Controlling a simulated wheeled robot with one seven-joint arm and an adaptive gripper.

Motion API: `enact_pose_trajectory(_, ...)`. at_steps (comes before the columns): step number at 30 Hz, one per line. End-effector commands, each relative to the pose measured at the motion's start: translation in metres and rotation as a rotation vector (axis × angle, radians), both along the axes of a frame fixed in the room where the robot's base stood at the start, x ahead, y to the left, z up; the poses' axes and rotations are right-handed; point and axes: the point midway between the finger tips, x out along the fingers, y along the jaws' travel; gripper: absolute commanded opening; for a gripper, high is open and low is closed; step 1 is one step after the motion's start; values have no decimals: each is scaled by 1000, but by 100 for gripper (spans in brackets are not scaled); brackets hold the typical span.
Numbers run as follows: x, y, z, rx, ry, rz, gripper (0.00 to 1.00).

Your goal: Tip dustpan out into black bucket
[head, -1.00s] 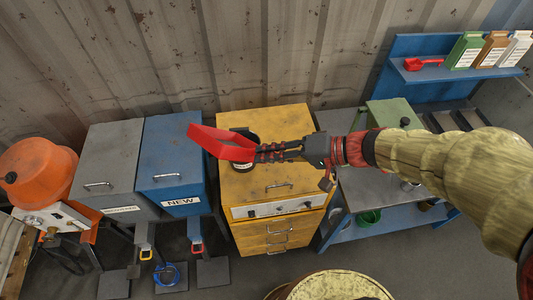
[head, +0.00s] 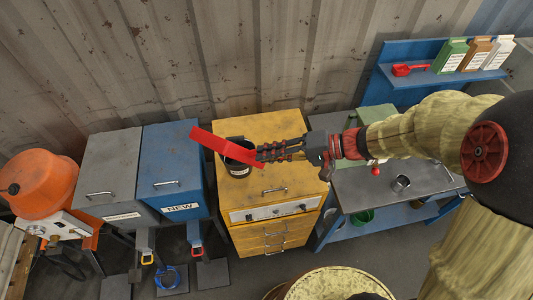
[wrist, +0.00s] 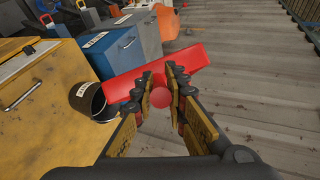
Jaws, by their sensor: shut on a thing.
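The red dustpan (head: 215,142) is tilted, its long edge sloping down from upper left to lower right over the bucket in the head view. In the wrist view the dustpan (wrist: 185,67) spans beyond the fingertips. My gripper (head: 262,154) is shut on its handle, which also shows between the fingers (wrist: 160,85). The black bucket (head: 238,168) stands on the yellow cabinet, below and partly hidden by the dustpan. In the wrist view the labelled bucket (wrist: 88,100) is left of the dustpan. I cannot see any contents of the pan or bucket.
The yellow cabinet (head: 265,135) stands against the corrugated wall. A blue bin (head: 172,160) and a grey bin (head: 108,165) are to its left.

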Motion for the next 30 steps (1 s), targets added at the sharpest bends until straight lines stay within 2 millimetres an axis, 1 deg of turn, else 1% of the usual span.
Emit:
enact_pose_trajectory(1, 2, -1, 3, 7, 11, -1, 0)
enact_pose_trajectory(4, 6, -3, 4, 19, 33, 1, 0)
enact_pose_trajectory(20, 26, -12, 7, 81, 163, 0, 0)
enact_pose_trajectory(30, 42, -20, 9, 129, 260, 0, 0)
